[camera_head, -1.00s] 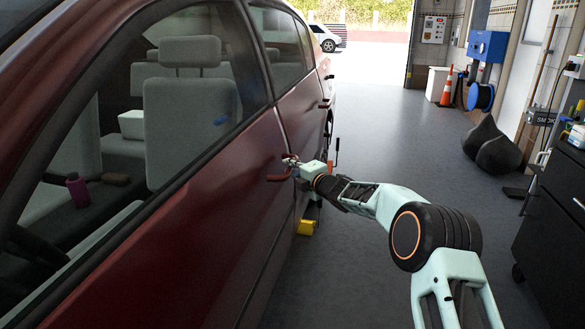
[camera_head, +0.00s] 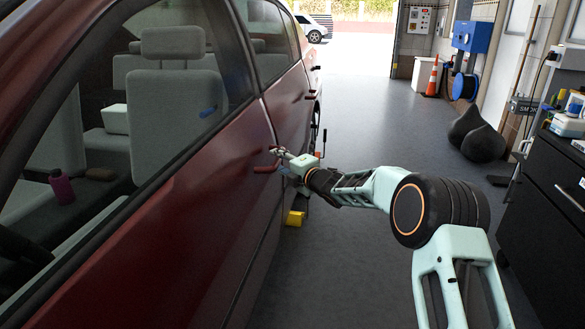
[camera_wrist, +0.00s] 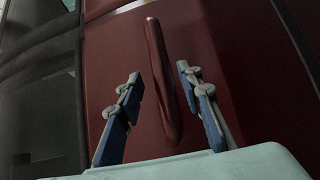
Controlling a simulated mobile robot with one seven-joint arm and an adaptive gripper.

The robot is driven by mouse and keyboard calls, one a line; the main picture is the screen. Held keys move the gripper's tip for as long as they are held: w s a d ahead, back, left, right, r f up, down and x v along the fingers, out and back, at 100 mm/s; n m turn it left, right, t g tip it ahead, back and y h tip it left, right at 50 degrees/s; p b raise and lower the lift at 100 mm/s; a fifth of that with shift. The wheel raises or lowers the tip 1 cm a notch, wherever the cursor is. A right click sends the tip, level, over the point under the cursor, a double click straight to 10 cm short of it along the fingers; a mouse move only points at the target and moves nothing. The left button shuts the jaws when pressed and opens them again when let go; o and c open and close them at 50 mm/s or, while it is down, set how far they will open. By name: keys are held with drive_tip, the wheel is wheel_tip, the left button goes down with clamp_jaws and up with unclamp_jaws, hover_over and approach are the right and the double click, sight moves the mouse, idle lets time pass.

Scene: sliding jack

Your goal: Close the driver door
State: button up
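The dark red driver door (camera_head: 190,240) of the car fills the left of the head view, with its window above. It looks about in line with the rear door; I cannot tell whether it is fully latched. Its red handle (camera_head: 266,168) is near the door's rear edge. My gripper (camera_head: 281,154) is right at the handle. In the wrist view, the handle (camera_wrist: 160,75) runs between the two spread fingers of my gripper (camera_wrist: 158,74). A gap shows on each side, and neither finger visibly presses on the handle.
A yellow block (camera_head: 295,218) is on the floor beside the car. A black cabinet (camera_head: 545,220) stands at the right. A dark beanbag (camera_head: 476,136) and an orange cone (camera_head: 432,78) are farther back. The grey floor (camera_head: 370,110) between is clear.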

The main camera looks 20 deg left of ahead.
drive_tip(key=v, duration=0.8)
drive_tip(key=shift+d, duration=0.15)
drive_tip(key=shift+s+r, duration=0.1)
